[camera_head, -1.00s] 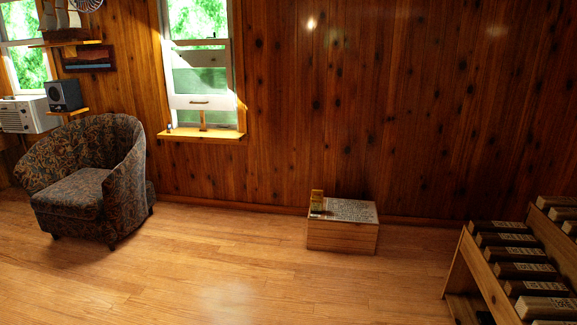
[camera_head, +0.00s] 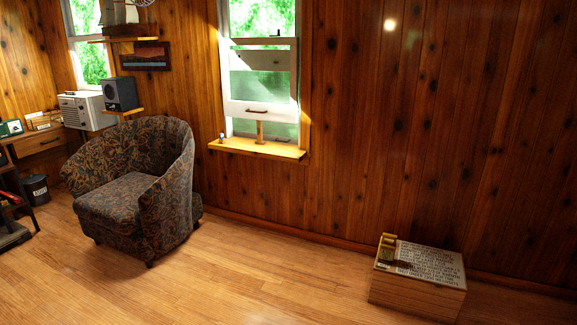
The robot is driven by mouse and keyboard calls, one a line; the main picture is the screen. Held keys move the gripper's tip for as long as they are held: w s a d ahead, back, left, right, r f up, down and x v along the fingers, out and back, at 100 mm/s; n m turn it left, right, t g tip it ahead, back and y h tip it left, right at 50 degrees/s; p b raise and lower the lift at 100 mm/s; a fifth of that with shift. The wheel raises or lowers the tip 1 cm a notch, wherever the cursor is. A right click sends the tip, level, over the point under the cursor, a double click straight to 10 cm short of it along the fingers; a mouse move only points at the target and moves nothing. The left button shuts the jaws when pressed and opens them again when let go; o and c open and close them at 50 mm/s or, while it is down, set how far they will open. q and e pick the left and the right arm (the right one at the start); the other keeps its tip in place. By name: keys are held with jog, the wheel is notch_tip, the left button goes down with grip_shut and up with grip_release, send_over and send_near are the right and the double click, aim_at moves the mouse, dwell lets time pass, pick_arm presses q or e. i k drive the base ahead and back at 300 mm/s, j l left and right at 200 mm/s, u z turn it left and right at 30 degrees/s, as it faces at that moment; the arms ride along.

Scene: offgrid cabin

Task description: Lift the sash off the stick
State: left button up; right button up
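The window sash (camera_head: 262,106) is a white-framed pane with a dark handle on its bottom rail, in the window left of the middle of the head view. It is partly raised, with a gap below it. A short wooden stick (camera_head: 260,131) stands upright in that gap, between the sash's bottom rail and the wooden sill (camera_head: 256,149). Neither of my grippers shows in the head view.
A patterned armchair (camera_head: 138,190) stands on the floor left of the window. A wooden box (camera_head: 417,297) with a lettered top and a small yellowish item on it stands at the lower right. The floor (camera_head: 262,265) between them is clear.

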aim_at(275, 113)
jog(key=i+l+u, duration=0.15)
jog(key=i+u, duration=0.35)
jog(key=i, duration=1.15)
jog(key=i+u, duration=0.1)
jog(key=i, duration=1.7)
jog(key=i+j+z, duration=0.2)
jog(key=i, duration=0.25)
jog(key=i+z, duration=0.2)
jog(key=i, duration=0.3)
jog(key=i+j+z, duration=0.25)
jog(key=i, duration=0.15)
